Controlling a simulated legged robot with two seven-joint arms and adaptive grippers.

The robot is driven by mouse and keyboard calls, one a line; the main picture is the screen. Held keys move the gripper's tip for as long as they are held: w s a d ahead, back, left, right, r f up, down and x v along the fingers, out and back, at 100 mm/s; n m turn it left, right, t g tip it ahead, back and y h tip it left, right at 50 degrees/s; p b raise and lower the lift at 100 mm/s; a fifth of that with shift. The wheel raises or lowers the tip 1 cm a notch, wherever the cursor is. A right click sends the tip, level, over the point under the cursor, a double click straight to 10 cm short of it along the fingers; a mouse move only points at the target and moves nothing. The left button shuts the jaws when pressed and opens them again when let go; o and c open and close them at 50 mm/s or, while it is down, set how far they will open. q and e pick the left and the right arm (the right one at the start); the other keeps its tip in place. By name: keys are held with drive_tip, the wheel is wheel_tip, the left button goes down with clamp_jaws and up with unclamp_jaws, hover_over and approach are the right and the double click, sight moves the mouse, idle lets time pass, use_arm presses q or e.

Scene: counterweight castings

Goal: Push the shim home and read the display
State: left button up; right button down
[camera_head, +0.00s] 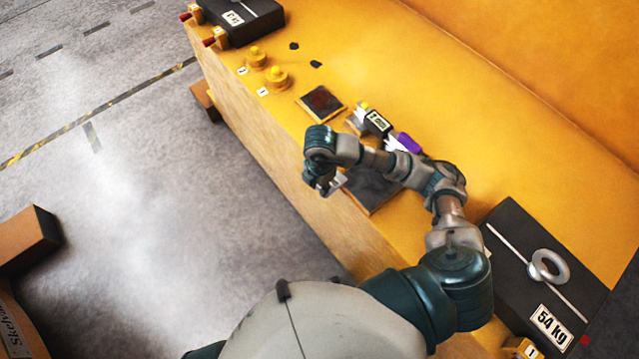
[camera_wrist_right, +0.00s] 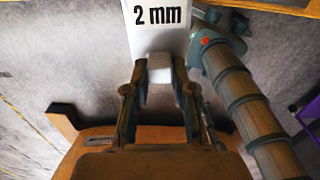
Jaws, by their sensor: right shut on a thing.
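My right gripper (camera_head: 326,187) hangs by the front edge of the yellow bench, seen from above and partly hidden by its own wrist. In the right wrist view its two fingers (camera_wrist_right: 160,85) are closed on a white block of the shim (camera_wrist_right: 158,22), whose plate is marked "2 mm". The shim's far end runs out of the top of that view. A small black box with a white label (camera_head: 378,121), possibly the display, stands on the bench beyond the arm; its reading is too small to tell. My left gripper is not in view.
A black casting marked "54 Kg" (camera_head: 541,275) with a metal ring lies at the right. Another black casting (camera_head: 240,20) lies at the far end. A dark plate (camera_head: 374,190) is under my arm. A dark square pad (camera_head: 321,102) and yellow knobbed weights (camera_head: 276,79) stand farther along.

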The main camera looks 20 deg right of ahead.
sight(346, 183)
drive_tip(key=shift+d+f, duration=0.1)
drive_tip(key=shift+d, duration=0.2)
idle(0.4)
drive_tip(key=shift+d, duration=0.35)
drive_tip(key=shift+d+b, duration=0.6)
drive_tip(key=shift+d, duration=2.85)
drive_tip(key=shift+s+d+b, duration=0.1)
drive_tip(key=shift+d+b, duration=1.35)
drive_tip(key=shift+d, duration=4)
